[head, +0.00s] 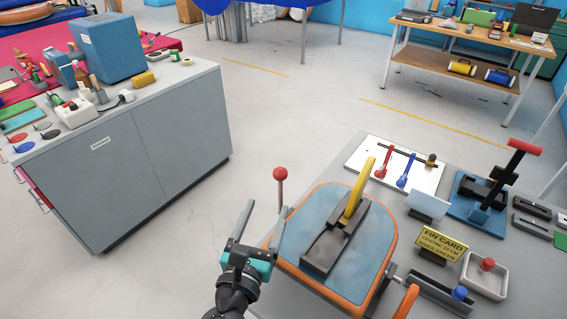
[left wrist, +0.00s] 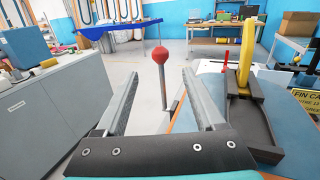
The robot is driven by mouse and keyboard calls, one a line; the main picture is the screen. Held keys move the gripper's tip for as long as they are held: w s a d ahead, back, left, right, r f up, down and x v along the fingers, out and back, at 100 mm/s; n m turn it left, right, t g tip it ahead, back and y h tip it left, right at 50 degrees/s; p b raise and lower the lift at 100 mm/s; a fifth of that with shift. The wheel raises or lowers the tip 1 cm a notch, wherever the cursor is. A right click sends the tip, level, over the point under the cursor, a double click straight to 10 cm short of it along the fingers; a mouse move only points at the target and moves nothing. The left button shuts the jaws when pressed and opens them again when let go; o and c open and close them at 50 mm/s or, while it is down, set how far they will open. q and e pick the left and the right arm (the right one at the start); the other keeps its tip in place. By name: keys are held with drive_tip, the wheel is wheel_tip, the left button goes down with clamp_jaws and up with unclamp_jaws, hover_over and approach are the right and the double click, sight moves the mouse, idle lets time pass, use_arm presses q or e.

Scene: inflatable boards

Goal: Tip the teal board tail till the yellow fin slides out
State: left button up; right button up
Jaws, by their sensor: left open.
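The teal board tail (head: 298,237) has an orange rim and lies on the grey table at the lower middle of the head view. The yellow fin (head: 357,190) stands upright in a dark fin box (head: 325,248) on the board tail; it also shows at the right of the left wrist view (left wrist: 244,62). A lever with a red ball knob (head: 280,174) rises at the board's left side. My left gripper (head: 262,224) is open and empty, left of the board; in the left wrist view the red knob (left wrist: 160,55) shows between and beyond its fingers. My right gripper is not in view.
The table at right holds a fin card sign (head: 441,244), a white tray (head: 484,277), a blue press with a red handle (head: 487,192) and a white panel with red and blue tools (head: 371,148). A grey cabinet (head: 122,160) stands left. Open floor lies between.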

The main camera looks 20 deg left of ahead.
use_arm(q)
drive_tip(key=w+p, duration=0.1)
drive_tip(key=w, duration=1.4)
drive_tip(key=shift+a, duration=0.35)
clamp_jaws()
idle(0.9)
